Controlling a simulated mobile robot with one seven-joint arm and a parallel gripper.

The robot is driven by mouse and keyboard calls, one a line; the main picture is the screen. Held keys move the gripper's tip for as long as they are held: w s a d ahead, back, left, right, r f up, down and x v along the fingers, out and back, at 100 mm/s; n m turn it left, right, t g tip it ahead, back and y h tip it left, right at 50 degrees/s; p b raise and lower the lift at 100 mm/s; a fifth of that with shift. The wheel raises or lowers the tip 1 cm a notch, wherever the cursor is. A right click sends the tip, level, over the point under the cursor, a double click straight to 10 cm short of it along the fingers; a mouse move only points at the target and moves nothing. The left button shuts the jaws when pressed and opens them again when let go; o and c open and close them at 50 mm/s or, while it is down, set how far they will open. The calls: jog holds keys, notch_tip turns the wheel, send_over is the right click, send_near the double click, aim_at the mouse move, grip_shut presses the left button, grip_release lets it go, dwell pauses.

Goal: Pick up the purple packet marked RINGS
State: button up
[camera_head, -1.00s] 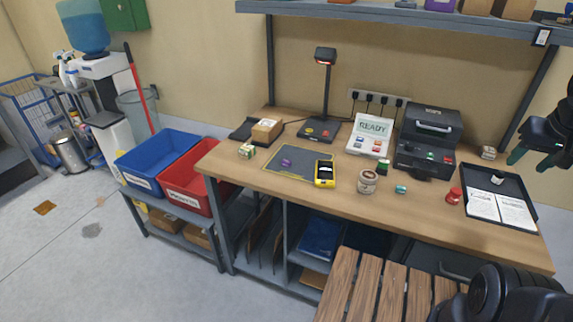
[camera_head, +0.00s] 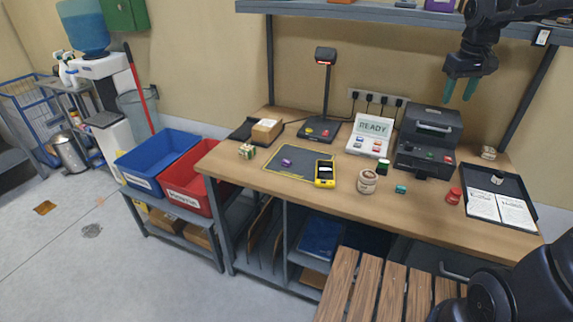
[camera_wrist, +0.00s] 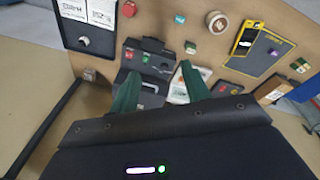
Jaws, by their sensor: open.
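A small purple item (camera_head: 286,162) lies on the dark mat (camera_head: 262,168) at the left of the bench; it also shows in the wrist view (camera_wrist: 273,52). A purple box (camera_head: 440,5) stands on the upper shelf, cut off by the picture's top edge. No RINGS marking can be read on either. My gripper (camera_head: 457,93) is open and empty, raised above the black machine at the back right, below the shelf's front edge. Its green fingers (camera_wrist: 158,72) are spread in the wrist view, pointing towards the bench, with nothing between them.
Blue and red bins stand left.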

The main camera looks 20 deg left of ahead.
jog(key=w+a+f+n+g, duration=0.1)
jog(key=w+a+n, duration=0.15)
jog(key=a, duration=0.45)
jog(key=w+a+f+n, duration=0.1)
jog(key=w+a+f, duration=0.1)
jog(key=w+a, duration=0.3)
jog(key=n+g+h, duration=0.1)
jog(key=n+h, duration=0.3)
jog(key=n, duration=0.4)
send_over(286, 161)
jog(key=a, duration=0.2)
jog(key=f, duration=1.9)
jog(key=w+f, duration=0.1)
jog(key=f, duration=0.8)
jog(key=shift+d+f, duration=0.1)
jog(key=shift+f, duration=0.15)
jog(key=shift+s+a+x, duration=0.1)
jog(key=shift+s+x, duration=0.05)
jog(key=shift+x, duration=0.7)
jog(key=shift+s+a+x, duration=0.1)
jog(key=shift+s+x, duration=0.05)
jog(key=shift+x, duration=0.75)
jog(key=shift+s+a+x, duration=0.1)
jog(key=shift+s+x, duration=0.05)
jog(key=shift+x, duration=0.7)
grip_shut()
